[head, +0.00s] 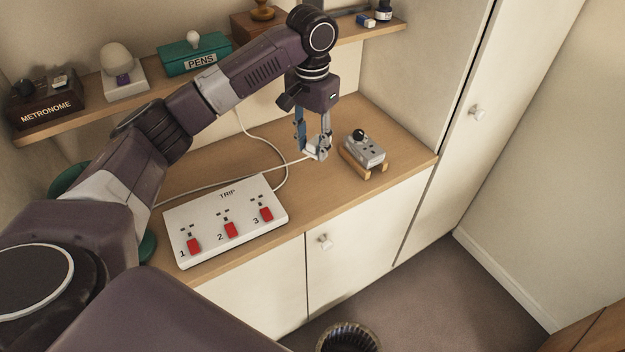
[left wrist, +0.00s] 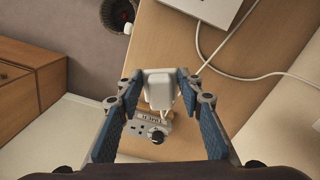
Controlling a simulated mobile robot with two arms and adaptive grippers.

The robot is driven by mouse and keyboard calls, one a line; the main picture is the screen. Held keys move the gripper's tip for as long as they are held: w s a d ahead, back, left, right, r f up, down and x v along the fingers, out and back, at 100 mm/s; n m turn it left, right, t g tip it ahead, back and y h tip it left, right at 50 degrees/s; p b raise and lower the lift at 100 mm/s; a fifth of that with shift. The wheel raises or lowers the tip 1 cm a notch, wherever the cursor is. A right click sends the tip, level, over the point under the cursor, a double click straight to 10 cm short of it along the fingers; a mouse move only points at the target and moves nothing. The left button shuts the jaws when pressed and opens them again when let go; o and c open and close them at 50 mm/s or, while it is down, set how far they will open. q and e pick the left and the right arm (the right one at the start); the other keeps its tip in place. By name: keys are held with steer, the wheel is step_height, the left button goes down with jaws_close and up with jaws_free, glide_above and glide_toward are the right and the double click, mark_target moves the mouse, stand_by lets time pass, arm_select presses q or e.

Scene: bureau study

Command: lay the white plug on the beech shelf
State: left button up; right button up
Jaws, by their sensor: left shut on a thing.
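The white plug (left wrist: 158,92) is between the fingers of my left gripper (left wrist: 158,86) in the left wrist view, with its cord trailing away. In the head view my left gripper (head: 314,148) points down over the worktop, shut on the plug (head: 320,150), which is partly hidden by the fingers. The beech shelf (head: 88,107) runs along the wall at the upper left, behind my left arm. It continues to the right of the arm. My right gripper is not in view.
A grey socket block (head: 366,147) with a black knob sits on a wooden cradle right of the gripper. A white TRIP box (head: 225,205) with red switches stands on the worktop (head: 300,202). The shelf carries a metronome box (head: 45,110), white lamp-like object (head: 122,75) and green PENS box (head: 193,60).

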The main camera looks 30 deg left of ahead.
arm_select(q)
step_height(320, 180, down, 12)
steer(key=shift+p, duration=1.15)
steer(key=shift+f, duration=0.2)
steer(key=shift+f, duration=0.15)
steer(key=o, duration=1.2)
step_height(320, 180, up, 12)
steer(key=b, duration=0.3)
steer(key=shift+f, duration=0.25)
steer(key=shift+r, duration=0.45)
